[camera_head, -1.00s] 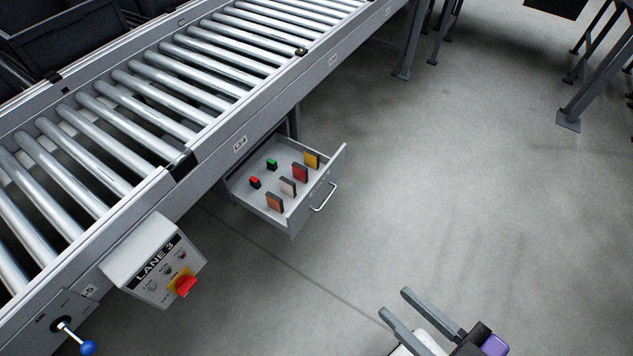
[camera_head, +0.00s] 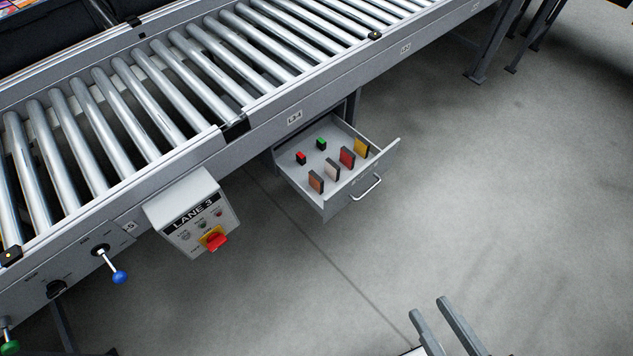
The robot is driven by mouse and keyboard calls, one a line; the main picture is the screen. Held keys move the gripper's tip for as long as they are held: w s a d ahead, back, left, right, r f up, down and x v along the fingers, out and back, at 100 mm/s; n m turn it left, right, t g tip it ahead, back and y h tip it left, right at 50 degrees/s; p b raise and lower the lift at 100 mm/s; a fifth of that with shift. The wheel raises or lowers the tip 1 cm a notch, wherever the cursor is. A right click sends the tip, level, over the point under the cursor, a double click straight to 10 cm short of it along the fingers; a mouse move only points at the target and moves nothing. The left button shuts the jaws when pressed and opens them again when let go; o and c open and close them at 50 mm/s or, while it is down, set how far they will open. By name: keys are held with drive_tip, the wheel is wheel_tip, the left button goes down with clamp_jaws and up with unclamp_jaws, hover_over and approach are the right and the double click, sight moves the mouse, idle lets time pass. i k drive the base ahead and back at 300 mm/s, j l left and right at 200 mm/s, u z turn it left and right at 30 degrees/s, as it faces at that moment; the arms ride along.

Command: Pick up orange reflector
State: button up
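The orange reflector (camera_head: 316,182) is a small upright block with a dark edge, at the front left of the open grey drawer (camera_head: 322,207) under the conveyor. A whitish reflector (camera_head: 332,169), a red reflector (camera_head: 347,157) and a yellow reflector (camera_head: 361,147) stand in a row beside it toward the right. My gripper (camera_head: 432,309) shows only its two grey fingers at the bottom edge. They are apart with nothing between them, over the floor, below and to the right of the drawer.
A small red piece (camera_head: 301,158) and a green piece (camera_head: 321,144) sit farther back in the drawer. The drawer handle (camera_head: 368,187) sticks out in front. The LANE 3 control box (camera_head: 196,213) hangs left of it, below the roller conveyor (camera_head: 180,80). The floor to the right is clear.

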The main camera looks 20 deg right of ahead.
sight(315, 181)
drive_tip(key=i+l, duration=0.2)
drive_tip(key=l, duration=0.2)
drive_tip(key=i+l+u, duration=0.2)
drive_tip(key=l, duration=0.25)
drive_tip(key=i+l+u, duration=0.1)
drive_tip(key=l+u, duration=0.15)
drive_tip(key=l, duration=0.25)
drive_tip(key=l+u, duration=0.2)
drive_tip(key=l, duration=0.3)
drive_tip(key=u, duration=0.65)
drive_tip(key=i, duration=0.05)
